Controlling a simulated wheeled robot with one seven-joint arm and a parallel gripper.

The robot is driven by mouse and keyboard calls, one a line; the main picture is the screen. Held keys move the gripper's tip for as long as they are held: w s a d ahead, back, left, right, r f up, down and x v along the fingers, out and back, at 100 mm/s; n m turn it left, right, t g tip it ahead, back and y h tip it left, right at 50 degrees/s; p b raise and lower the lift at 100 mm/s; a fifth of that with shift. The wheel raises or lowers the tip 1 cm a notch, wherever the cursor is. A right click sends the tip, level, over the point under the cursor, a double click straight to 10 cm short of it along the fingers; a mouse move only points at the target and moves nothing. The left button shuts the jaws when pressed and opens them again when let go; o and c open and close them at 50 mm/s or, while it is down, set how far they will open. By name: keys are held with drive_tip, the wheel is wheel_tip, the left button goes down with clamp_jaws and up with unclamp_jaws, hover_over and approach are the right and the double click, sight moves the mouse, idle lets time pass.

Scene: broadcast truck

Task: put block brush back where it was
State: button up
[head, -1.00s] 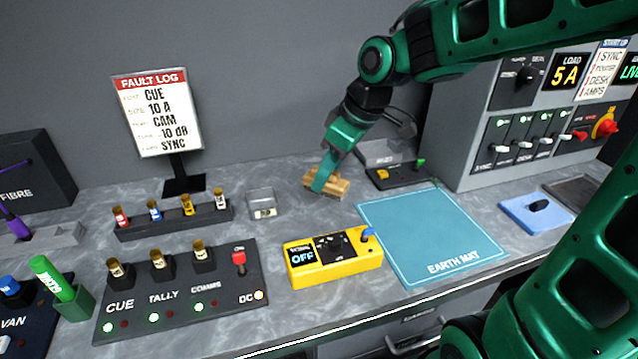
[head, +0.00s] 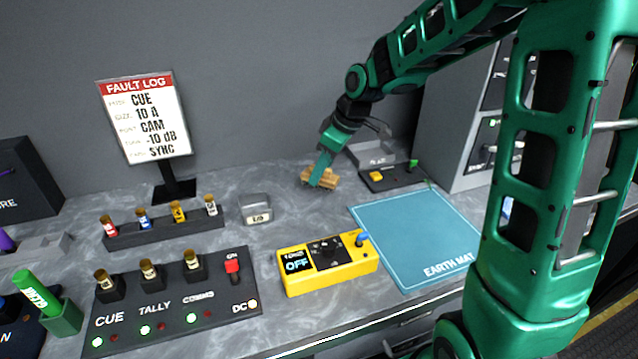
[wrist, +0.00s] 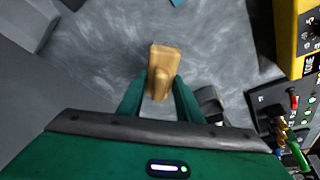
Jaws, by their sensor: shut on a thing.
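The block brush (head: 327,179) is a small tan wooden block. It is at the back of the grey counter, left of the small black panel with the yellow button. My gripper (head: 316,182) reaches down over it and is shut on it. In the wrist view the brush (wrist: 164,62) sticks out forward between the two green fingers of my gripper (wrist: 158,92). A raised grip part runs along its top. I cannot tell whether the brush touches the counter.
A clear lidded box (head: 256,208) stands left of the brush. A yellow meter (head: 328,266) and blue earth mat (head: 415,230) lie in front. A fuse rack (head: 165,228) and black cue panel (head: 175,300) are at left.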

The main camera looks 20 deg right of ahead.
sight(325, 176)
drive_tip(key=shift+f, duration=1.95)
drive_tip(key=o, duration=1.2)
drive_tip(key=shift+f, duration=0.1)
drive_tip(key=v, duration=1.2)
drive_tip(key=s+d+f+m+g+h, duration=0.1)
drive_tip(key=s+d+m, duration=0.3)
drive_tip(key=s, duration=0.6)
drive_tip(key=s+d+f+m+g+h, duration=0.1)
drive_tip(key=s+d+m, duration=0.4)
drive_tip(key=s, duration=0.5)
drive_tip(key=s+d+f+m+g+h, duration=0.1)
drive_tip(key=s+d+m, duration=0.3)
drive_tip(key=s, duration=0.7)
drive_tip(key=shift+d+f+m, duration=0.4)
drive_tip(key=shift+f+m, duration=0.5)
drive_tip(key=shift+m, duration=0.3)
